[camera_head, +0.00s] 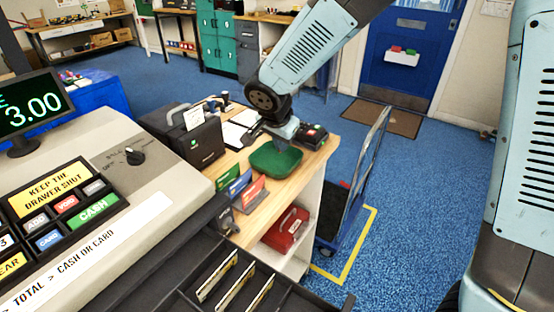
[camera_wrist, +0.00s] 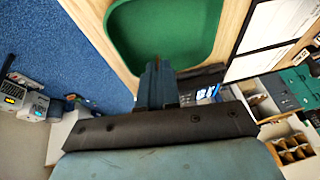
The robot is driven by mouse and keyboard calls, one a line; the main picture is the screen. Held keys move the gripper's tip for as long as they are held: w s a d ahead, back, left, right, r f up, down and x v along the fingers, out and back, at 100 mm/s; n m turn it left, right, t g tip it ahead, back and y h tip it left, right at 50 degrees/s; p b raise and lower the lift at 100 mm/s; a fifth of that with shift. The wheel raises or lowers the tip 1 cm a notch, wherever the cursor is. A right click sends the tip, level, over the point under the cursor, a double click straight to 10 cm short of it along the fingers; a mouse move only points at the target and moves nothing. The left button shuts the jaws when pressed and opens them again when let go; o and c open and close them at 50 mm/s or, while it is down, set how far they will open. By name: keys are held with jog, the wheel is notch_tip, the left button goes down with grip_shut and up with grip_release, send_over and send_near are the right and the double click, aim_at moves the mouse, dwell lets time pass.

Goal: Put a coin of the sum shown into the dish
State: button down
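The till display (camera_head: 34,103) reads 3.00 in green at the left of the head view. The green dish (camera_head: 275,160) sits on the wooden counter. My gripper (camera_head: 284,134) is over the dish's far edge in the head view. In the wrist view the dish (camera_wrist: 163,30) fills the top middle, and my gripper's fingers (camera_wrist: 157,70) are close together at its rim. They look shut, and I see no coin between them; a small one could be hidden. The dish's visible floor looks empty. No loose coin can be made out in either view.
The till (camera_head: 110,180) stands at left, with a dark open drawer (camera_head: 225,285) holding pale dividers below. A black box (camera_head: 185,135), coloured cards (camera_head: 240,188) and a card terminal (camera_head: 311,136) surround the dish.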

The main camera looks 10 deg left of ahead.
jog(key=shift+f, duration=1.1)
jog(key=c, duration=1.3)
grip_release()
jog(key=shift+a+r, duration=0.1)
jog(key=v, duration=1.3)
jog(key=shift+s+r, duration=0.15)
jog(key=shift+r, duration=0.05)
